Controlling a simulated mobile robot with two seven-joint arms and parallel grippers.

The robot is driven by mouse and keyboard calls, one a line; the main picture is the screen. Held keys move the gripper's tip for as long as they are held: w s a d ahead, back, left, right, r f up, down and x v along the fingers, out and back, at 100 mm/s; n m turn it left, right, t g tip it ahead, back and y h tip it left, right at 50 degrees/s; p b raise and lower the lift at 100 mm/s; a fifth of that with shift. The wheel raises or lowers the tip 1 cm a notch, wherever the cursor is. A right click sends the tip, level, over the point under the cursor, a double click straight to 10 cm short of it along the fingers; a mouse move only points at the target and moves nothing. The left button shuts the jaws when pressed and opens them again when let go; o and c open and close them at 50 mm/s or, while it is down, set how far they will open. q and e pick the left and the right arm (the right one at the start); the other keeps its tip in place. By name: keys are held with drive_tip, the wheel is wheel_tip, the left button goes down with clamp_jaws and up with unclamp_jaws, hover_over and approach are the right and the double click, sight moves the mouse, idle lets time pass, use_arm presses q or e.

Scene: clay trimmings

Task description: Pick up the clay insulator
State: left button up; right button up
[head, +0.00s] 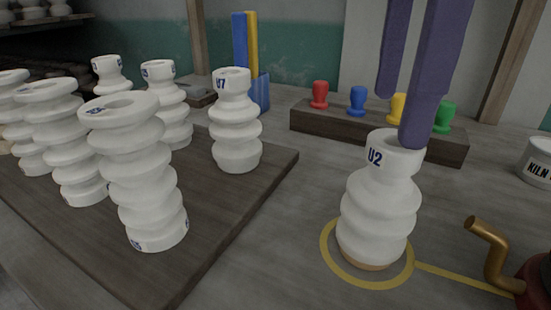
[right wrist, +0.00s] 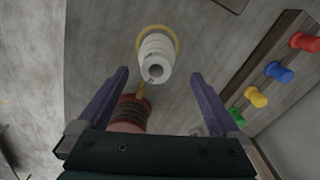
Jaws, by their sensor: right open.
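A white ribbed clay insulator marked U2 (head: 378,215) stands upright inside a yellow ring (head: 326,250) on the grey table. In the right wrist view the insulator (right wrist: 156,56) shows its hollow top, beyond and between my fingertips. My right gripper (head: 400,120) has purple fingers, open and pointing down above the insulator. The nearer finger overlaps the insulator's rim in the head view; I cannot tell whether it touches. The right gripper (right wrist: 160,75) is empty in the right wrist view. My left gripper is not in view.
Several other white insulators stand on a dark board (head: 240,205) at the left. A wooden block (head: 330,122) with red, blue, yellow and green knobs stands behind U2. A brass crank (head: 490,250) on a red body and a white tin (head: 537,162) are at the right.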

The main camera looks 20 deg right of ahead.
sight(386, 177)
wheel_tip(386, 177, down, 3)
drive_tip(key=shift+s+a+f, duration=0.1)
drive_tip(key=shift+s+f, duration=0.05)
drive_tip(key=f, duration=0.5)
drive_tip(key=shift+s+d+f, duration=0.1)
drive_tip(key=shift+s+d, duration=0.1)
drive_tip(key=shift+c, duration=0.2)
clamp_jaws()
idle(0.4)
